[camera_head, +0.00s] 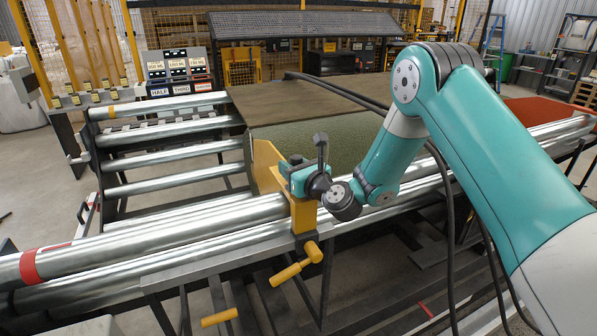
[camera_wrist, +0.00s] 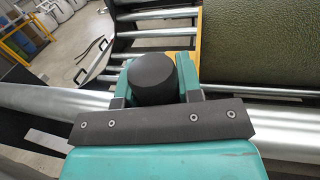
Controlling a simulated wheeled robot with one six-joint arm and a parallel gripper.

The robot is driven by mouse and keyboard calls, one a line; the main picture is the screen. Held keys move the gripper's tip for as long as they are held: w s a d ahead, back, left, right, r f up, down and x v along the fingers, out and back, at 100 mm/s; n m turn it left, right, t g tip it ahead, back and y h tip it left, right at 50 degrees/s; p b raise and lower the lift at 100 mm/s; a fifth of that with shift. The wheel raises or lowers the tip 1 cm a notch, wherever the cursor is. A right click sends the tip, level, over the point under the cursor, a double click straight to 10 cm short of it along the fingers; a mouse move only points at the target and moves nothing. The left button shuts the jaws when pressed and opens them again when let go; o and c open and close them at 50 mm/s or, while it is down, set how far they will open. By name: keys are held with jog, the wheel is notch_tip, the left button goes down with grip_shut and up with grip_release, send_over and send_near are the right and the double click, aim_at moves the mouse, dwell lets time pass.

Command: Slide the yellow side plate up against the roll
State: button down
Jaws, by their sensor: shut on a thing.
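The yellow side plate (camera_head: 267,163) stands upright on the metal rollers at the left end of the green turf roll (camera_head: 330,143). In the wrist view, a thin strip of the plate (camera_wrist: 198,47) shows right beside the roll (camera_wrist: 260,45). I cannot tell whether they touch. My gripper (camera_head: 297,177) is at the plate's near end. In the wrist view, my gripper (camera_wrist: 153,84) is shut on a round black knob (camera_wrist: 153,80), with a teal finger on each side. The knob's join to the plate is hidden.
Long steel rollers (camera_head: 170,232) run left and right of the plate, with open gaps between them at left. A yellow handle (camera_head: 296,263) hangs below the plate. A red band (camera_head: 30,266) marks the front roller. Signs (camera_head: 168,89) stand behind.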

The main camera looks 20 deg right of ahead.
jog(key=shift+d, duration=0.25)
jog(key=c, duration=0.8)
grip_release()
jog(key=shift+f, duration=0.1)
jog(key=shift+s+d+f+b, duration=0.1)
jog(key=shift+s+b, duration=0.15)
jog(key=shift+b, duration=0.3)
jog(key=shift+b+v, duration=8.4)
jog(key=shift+b, duration=0.65)
